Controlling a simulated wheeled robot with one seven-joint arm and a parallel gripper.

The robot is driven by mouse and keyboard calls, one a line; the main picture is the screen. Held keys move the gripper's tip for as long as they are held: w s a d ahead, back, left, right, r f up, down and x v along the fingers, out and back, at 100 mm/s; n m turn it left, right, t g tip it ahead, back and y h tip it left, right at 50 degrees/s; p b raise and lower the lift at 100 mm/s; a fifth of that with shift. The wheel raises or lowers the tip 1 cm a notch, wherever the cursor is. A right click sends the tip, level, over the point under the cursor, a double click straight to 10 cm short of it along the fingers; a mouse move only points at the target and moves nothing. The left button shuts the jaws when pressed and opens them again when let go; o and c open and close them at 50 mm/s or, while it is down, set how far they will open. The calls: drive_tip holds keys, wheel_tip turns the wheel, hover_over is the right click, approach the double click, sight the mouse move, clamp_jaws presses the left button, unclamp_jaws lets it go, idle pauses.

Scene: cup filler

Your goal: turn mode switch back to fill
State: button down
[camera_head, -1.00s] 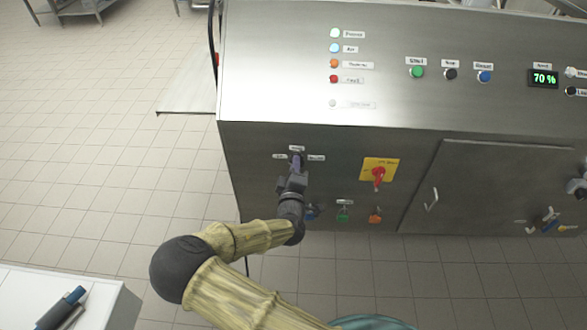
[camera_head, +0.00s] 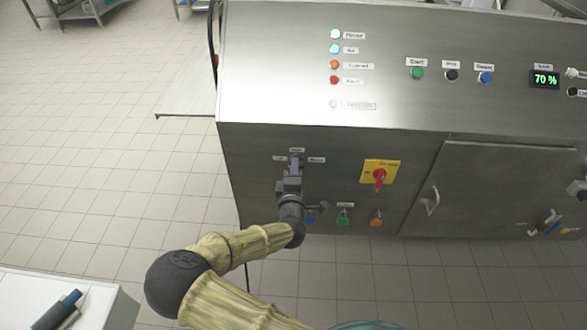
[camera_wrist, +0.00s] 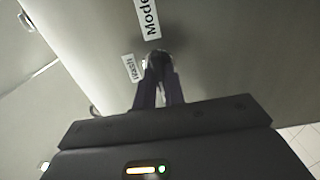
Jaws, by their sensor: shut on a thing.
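The mode switch (camera_wrist: 158,56) is a small dark knob on the machine's front panel, mostly hidden behind my fingertips in the wrist view. My gripper (camera_wrist: 157,72) is shut on it, with its two purple-grey fingers on either side. A "Mode" label (camera_wrist: 148,18) sits above the knob, and a label that seems to read "Wash" (camera_wrist: 133,68) is beside it. In the head view my gripper (camera_head: 296,162) reaches the panel between small labels on the left, top and right. The knob's pointer is hidden, so I cannot tell its setting.
A red rotary switch on a yellow plate (camera_head: 380,173) is right of my gripper. Below are blue, green (camera_head: 343,220) and orange fittings. A cabinet door with a handle (camera_head: 432,202) is further right. A white table (camera_head: 95,295) stands at the lower left.

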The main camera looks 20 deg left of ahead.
drive_tip(key=c, duration=1.5)
unclamp_jaws()
drive_tip(key=shift+s+a, duration=0.1)
drive_tip(key=shift+s, duration=0.05)
drive_tip(key=b+v, duration=0.2)
drive_tip(key=v, duration=1.5)
drive_tip(key=shift+s+f, duration=0.1)
drive_tip(key=shift+s, duration=0.05)
